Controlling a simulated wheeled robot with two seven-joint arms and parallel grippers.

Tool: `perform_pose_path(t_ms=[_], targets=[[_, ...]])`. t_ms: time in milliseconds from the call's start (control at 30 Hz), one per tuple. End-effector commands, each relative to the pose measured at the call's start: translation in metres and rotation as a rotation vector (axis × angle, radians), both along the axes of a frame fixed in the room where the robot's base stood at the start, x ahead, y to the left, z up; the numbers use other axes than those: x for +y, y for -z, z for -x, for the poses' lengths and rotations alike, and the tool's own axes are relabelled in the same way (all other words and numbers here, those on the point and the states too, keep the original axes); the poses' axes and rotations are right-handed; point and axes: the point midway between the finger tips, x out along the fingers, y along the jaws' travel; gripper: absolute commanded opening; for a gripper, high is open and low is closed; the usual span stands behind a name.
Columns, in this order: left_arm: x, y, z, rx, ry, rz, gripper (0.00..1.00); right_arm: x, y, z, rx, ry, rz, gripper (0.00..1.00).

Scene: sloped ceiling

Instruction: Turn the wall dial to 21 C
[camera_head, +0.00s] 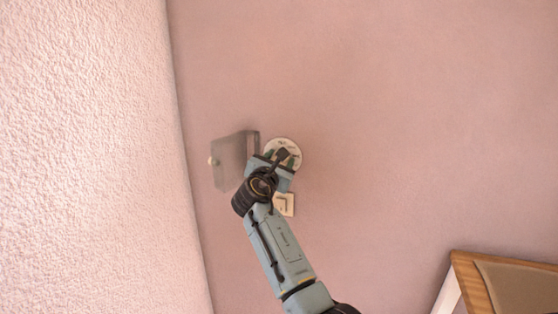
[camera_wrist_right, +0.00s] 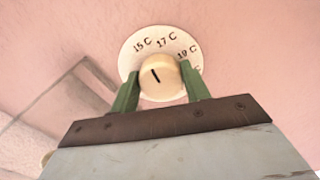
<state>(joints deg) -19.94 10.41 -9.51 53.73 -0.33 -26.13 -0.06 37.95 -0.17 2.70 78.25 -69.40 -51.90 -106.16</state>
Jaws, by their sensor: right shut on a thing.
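The wall dial (camera_head: 291,146) is a round off-white plate on the pink wall, partly hidden by my right gripper (camera_head: 276,157) in the head view. In the right wrist view the dial plate (camera_wrist_right: 132,53) carries the labels 15 C, 17 C and 19 C; a further label at the right is mostly hidden behind a finger. The round cream knob (camera_wrist_right: 160,88) has a black mark that points up and left, roughly toward 15 C. My right gripper (camera_wrist_right: 159,77) is shut on the knob, with one green finger on each side. My left gripper is not in view.
A grey see-through panel (camera_head: 230,162) with a small pale knob stands out from the wall just left of the dial. A pale square switch (camera_head: 284,204) is below the dial. A wood-framed piece (camera_head: 470,280) is at the lower right. A rough sloped surface (camera_head: 90,150) fills the left.

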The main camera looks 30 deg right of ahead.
Motion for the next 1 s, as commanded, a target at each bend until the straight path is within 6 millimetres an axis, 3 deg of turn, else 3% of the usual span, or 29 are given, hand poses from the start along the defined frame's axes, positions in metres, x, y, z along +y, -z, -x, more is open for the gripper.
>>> perform_pose_path(t_ms=[567,1000], targets=[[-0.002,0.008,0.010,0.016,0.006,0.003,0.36,-0.001,0.003,0.002,-0.391,0.001,-0.335,0.24],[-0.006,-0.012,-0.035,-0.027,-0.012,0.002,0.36,-0.001,0.006,0.002,-0.710,0.001,-0.608,0.24]])
